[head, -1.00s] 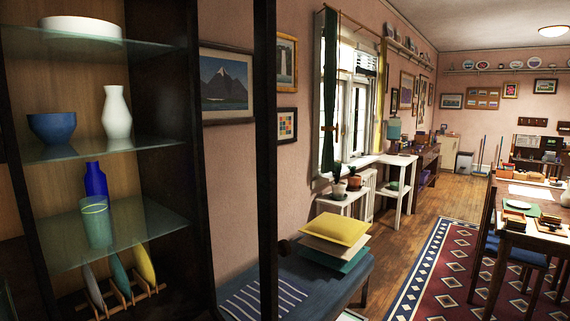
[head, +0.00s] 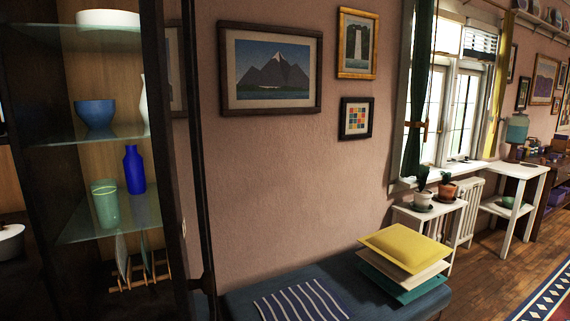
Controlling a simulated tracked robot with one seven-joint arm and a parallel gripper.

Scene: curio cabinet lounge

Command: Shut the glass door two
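A dark cabinet (head: 168,250) stands at the left of the head view with its front open to its glass shelves. A glass door (head: 203,120) with a dark frame is swung outward at the cabinet's right side. I see it nearly edge-on, with a narrow strip of glass beside its upright. A small dark knob (head: 207,283) shows low on that upright. No label tells me which door is number two. My gripper is not in the head view.
Shelves hold a blue bowl (head: 95,115), blue bottle (head: 134,172), green cup (head: 105,204) and plate rack (head: 138,277). A blue bench (head: 345,278) with stacked cushions (head: 400,250) stands right of the door, along the wall. Wood floor (head: 485,280) shows at lower right.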

